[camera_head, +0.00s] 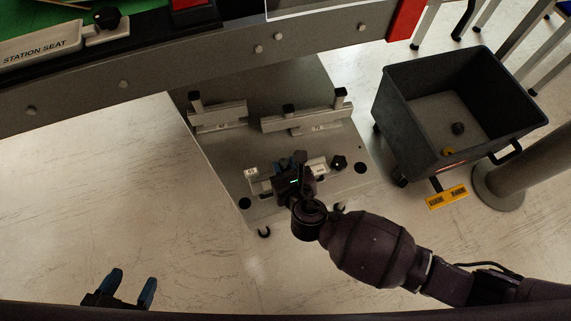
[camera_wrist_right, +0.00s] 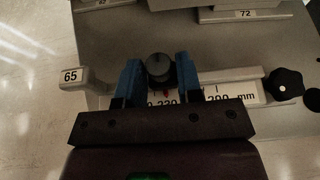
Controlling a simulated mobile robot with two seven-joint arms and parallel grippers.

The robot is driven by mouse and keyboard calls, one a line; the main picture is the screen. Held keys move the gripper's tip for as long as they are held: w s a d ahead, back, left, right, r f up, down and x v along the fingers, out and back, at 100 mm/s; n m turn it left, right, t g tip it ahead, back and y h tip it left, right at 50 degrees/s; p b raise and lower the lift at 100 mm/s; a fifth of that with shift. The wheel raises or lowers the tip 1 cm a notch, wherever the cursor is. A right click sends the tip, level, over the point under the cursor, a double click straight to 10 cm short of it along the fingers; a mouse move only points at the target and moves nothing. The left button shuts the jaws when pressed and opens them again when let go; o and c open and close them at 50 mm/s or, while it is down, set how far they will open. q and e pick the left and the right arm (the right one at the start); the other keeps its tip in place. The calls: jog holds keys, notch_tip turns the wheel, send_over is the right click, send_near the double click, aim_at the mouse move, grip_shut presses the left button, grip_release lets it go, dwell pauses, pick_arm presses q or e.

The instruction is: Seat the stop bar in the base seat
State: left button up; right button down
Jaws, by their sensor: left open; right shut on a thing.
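The stop bar marked 65 (camera_wrist_right: 75,77) is a pale grey bar with a black upright knob (camera_wrist_right: 160,68). My right gripper (camera_wrist_right: 158,80) is shut on this knob, one blue finger on each side. The bar's 65 label also shows in the head view (camera_head: 251,171). A white millimetre scale (camera_wrist_right: 235,94) with a black star knob (camera_wrist_right: 284,84) lies at the bar's right; I cannot tell whether the bar rests in a seat there. The gripper hides the bar's middle. My left gripper (camera_head: 132,287) is open and empty, low at the left.
Two other grey bars with black-topped posts, one (camera_head: 217,118) at left and one marked 72 (camera_head: 300,121), stand behind on the grey plate. The conveyor side carries a STATION SEAT label (camera_head: 40,46). A dark bin (camera_head: 408,115) stands right. Floor at left is clear.

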aim_at(285, 170)
pick_arm(q)
jog(key=shift+s+f, duration=0.1)
jog(key=shift+f, duration=0.15)
pick_arm(e)
jog(key=shift+f, duration=0.35)
jog(key=c, duration=0.8)
grip_release()
jog(key=shift+o, duration=0.5)
jog(key=shift+f, duration=0.1)
jog(key=shift+r, duration=0.25)
jog(key=r+p, duration=0.1)
jog(key=r, duration=0.1)
jog(key=r+p, duration=0.1)
jog(key=r, duration=0.1)
jog(key=r+p, duration=0.1)
jog(key=r, duration=0.1)
jog(key=shift+w, duration=0.3)
pick_arm(q)
jog(key=shift+s+a+r+n+g+y+p, duration=0.15)
jog(key=shift+s+a+r+n+g+p, duration=0.35)
jog(key=shift+p, duration=1.2)
jog(key=shift+s+a+r+n+g+y+p, duration=0.15)
jog(key=shift+s+r+n+g+p, duration=0.3)
jog(key=shift+p, duration=1.25)
pick_arm(e)
notch_tip(285, 170, up, 14)
jog(key=shift+s+f, duration=0.15)
jog(key=shift+s, duration=0.1)
